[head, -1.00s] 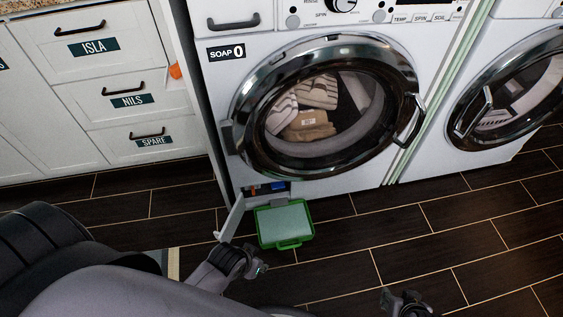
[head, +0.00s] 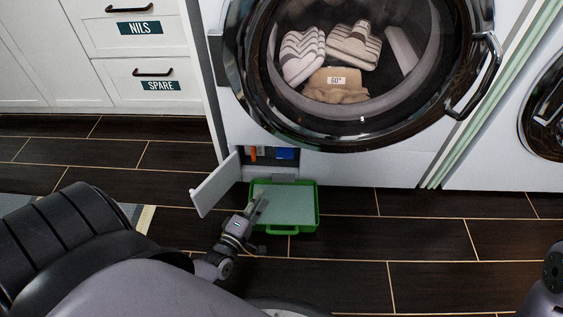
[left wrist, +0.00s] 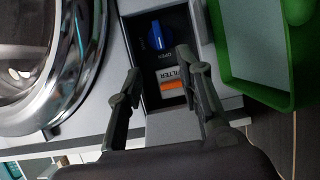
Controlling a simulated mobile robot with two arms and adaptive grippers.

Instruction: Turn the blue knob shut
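The blue knob (head: 285,153) sits in a small recess at the washer's bottom, behind an open white flap (head: 215,184). In the left wrist view the blue knob (left wrist: 160,36) shows above a FILTER label with an orange part (left wrist: 171,84). My left gripper (head: 261,207) is over the green tray's left side, in front of and below the recess. In the left wrist view its fingers (left wrist: 158,62) are spread apart and empty, with the knob beyond the tips, not touched. My right gripper is not in view; only part of my right arm shows at the right edge.
A green tray (head: 312,222) lies on the floor under the recess, holding a pale surface that looks like water. The washer's round door (head: 362,140) is closed over folded laundry. White drawers (head: 145,85) stand left. Dark tiled floor at right is clear.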

